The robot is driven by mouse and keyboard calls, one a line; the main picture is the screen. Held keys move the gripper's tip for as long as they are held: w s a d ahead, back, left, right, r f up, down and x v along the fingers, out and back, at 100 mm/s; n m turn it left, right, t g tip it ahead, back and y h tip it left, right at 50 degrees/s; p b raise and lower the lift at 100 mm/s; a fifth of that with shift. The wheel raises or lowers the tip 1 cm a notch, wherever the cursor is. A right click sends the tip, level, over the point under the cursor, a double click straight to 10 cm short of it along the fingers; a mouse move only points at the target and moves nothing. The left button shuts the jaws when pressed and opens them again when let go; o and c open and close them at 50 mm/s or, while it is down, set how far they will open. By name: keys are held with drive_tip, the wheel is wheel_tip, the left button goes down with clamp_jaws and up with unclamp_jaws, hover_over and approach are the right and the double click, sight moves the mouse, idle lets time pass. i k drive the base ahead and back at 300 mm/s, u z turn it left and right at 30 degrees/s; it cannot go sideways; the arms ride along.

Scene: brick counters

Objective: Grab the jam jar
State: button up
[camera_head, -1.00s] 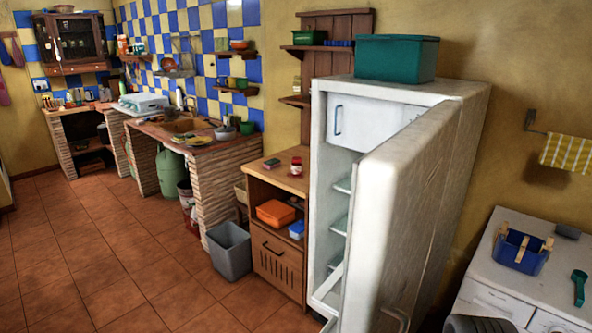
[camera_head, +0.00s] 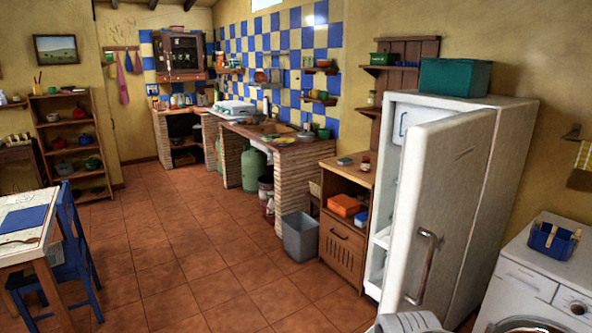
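A small red jar with a pale top (camera_head: 366,162), which looks like the jam jar, stands upright on the low wooden cabinet (camera_head: 350,172), close to the left side of the open fridge. It is too small here to read a label. Another small jar (camera_head: 371,98) stands on the wall shelf above it. My gripper is not in view. A pale rounded part shows at the bottom edge in front of the fridge door, and I cannot tell what it is.
The white fridge door (camera_head: 440,205) stands open toward me, right of the cabinet. A grey bin (camera_head: 300,236) stands on the floor left of the cabinet. A table (camera_head: 22,245) and blue chair (camera_head: 75,250) are at left. The tiled floor between is clear.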

sight(365, 163)
drive_tip(key=u, duration=0.5)
drive_tip(key=i, duration=3.5)
drive_tip(key=z, duration=0.85)
drive_tip(key=i, duration=1.35)
drive_tip(key=z, duration=0.45)
